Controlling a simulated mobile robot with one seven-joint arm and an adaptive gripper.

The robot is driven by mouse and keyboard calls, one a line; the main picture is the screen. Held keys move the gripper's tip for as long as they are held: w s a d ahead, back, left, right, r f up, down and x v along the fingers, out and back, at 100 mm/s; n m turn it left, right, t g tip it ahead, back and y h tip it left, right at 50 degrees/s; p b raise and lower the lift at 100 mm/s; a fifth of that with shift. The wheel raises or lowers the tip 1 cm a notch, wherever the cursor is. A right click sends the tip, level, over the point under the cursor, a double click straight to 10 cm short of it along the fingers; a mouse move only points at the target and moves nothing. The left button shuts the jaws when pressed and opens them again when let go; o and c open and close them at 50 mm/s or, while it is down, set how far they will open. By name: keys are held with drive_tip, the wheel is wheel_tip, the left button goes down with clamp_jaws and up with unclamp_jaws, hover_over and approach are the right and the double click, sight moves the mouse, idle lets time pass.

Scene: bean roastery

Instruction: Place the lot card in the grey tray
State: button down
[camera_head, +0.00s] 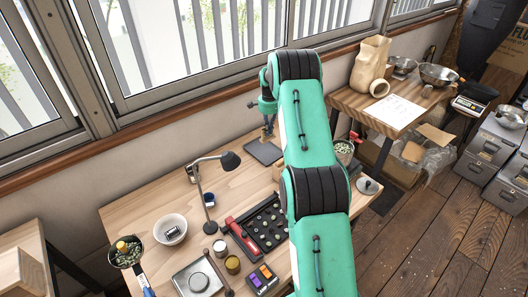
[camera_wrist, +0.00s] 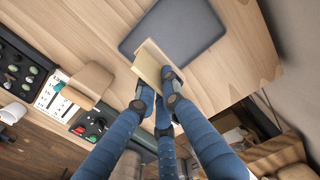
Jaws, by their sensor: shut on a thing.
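The lot card (camera_wrist: 148,68) is a small cream and tan piece held upright-looking between my fingertips in the wrist view. My gripper (camera_wrist: 160,90) has blue fingers and is shut on the card; it shows small in the head view (camera_head: 268,128). The grey tray (camera_wrist: 190,28) is a flat dark-grey rectangle with rounded corners. In the wrist view the card overlaps the tray's near edge; I cannot tell whether it touches. In the head view the tray (camera_head: 262,153) lies on the wooden table just below my gripper, partly hidden by my arm. The visible tray surface is empty.
A desk lamp (camera_head: 230,160) stands left of the tray. A black sample tray (camera_head: 262,228), a white bowl (camera_head: 170,229) and small jars are nearer. In the wrist view a tan block (camera_wrist: 91,78) and a white card (camera_wrist: 52,97) lie to the left. Bare table surrounds the grey tray.

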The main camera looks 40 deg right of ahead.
sight(268, 139)
drive_tip(key=shift+f+b, duration=0.65)
drive_tip(key=shift+f, duration=2.5)
drive_tip(key=shift+f, duration=0.1)
drive_tip(key=shift+f+b, duration=0.4)
drive_tip(key=shift+f, duration=1.35)
drive_tip(key=shift+f, duration=0.2)
drive_tip(key=c, duration=1.9)
unclamp_jaws()
drive_tip(key=shift+o, duration=0.2)
drive_tip(key=shift+r, duration=0.15)
wheel_tip(268, 139, up, 12)
drive_tip(key=p, duration=0.2)
drive_tip(key=shift+p, duration=0.3)
